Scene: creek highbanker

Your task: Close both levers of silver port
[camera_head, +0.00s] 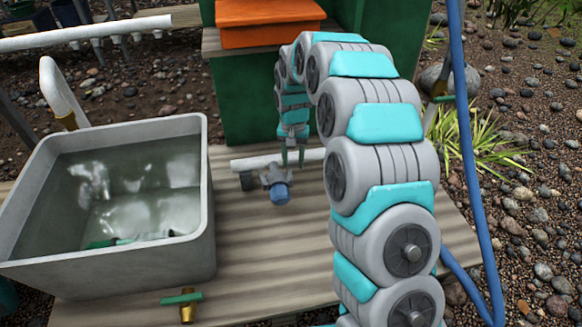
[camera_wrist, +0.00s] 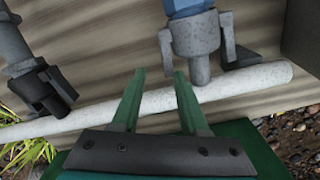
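The silver port (camera_head: 272,177) is a grey fitting with a blue end, set at the white pipe (camera_head: 255,163) on the wooden deck. In the wrist view the silver port (camera_wrist: 196,38) is above and right of my fingertips. Its left lever (camera_wrist: 166,47) lies along the body. Its right lever (camera_wrist: 229,40) has a foot sticking outward; I cannot tell whether either is fully closed. My gripper (camera_head: 292,157) points down just behind the port. In the wrist view my gripper (camera_wrist: 159,74) is open and empty, its tips apart from the levers.
A second, darker fitting with black levers (camera_wrist: 45,90) is on the same pipe. A grey water tub (camera_head: 110,255) stands left on the deck (camera_head: 260,265). An orange box (camera_head: 265,25) is behind, a blue hose (camera_head: 468,150) right. A brass valve (camera_head: 187,308) is in front.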

